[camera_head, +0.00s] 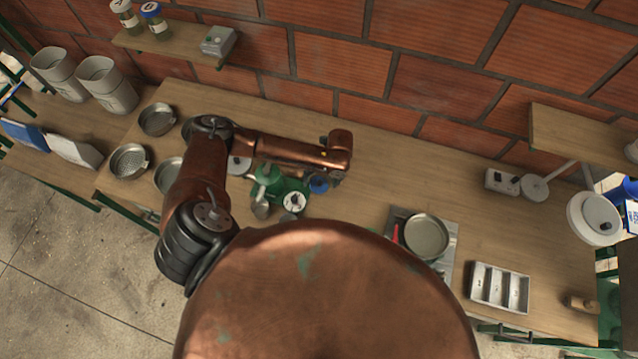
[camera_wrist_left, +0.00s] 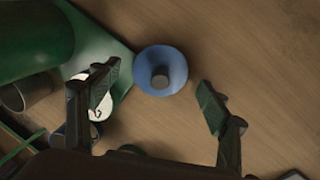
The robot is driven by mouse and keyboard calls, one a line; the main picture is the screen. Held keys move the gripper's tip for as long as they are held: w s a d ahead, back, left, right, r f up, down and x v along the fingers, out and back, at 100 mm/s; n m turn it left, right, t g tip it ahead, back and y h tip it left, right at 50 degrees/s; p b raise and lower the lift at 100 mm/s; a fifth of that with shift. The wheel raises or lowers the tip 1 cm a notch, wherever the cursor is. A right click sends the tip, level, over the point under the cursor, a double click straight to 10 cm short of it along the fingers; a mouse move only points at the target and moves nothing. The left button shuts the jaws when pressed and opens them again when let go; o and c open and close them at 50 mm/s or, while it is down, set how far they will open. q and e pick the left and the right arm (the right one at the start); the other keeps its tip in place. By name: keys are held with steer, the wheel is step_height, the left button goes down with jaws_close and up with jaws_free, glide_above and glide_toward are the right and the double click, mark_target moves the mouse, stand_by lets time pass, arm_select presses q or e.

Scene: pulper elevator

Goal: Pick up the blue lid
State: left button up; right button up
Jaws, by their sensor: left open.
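The blue lid (camera_head: 319,184) is on the wooden workbench, just right of a green machine, in the head view. In the left wrist view the blue lid (camera_wrist_left: 177,68) is a round blue piece with a grey knob in its middle. My left gripper (camera_wrist_left: 157,84) is open, one finger on each side of the picture, with the lid between and a little beyond the fingertips. Nothing is held, and contact does not show. In the head view the end of my left arm is above and beside the lid, with its fingers mostly hidden. My right gripper does not show.
The green machine (camera_head: 268,172) with a white dial stands close left of the lid. Metal pans (camera_head: 157,119) sit at the bench's left. A round pan (camera_head: 427,236) and a sectioned tray (camera_head: 500,288) are to the right. The bench right of the lid is clear.

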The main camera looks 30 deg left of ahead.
arm_select(q)
steer(key=shift+s+a+f, duration=0.1)
steer(key=shift+f, duration=0.25)
steer(key=c, duration=1)
steer(key=shift+r, duration=0.15)
steer(key=shift+c, duration=0.2)
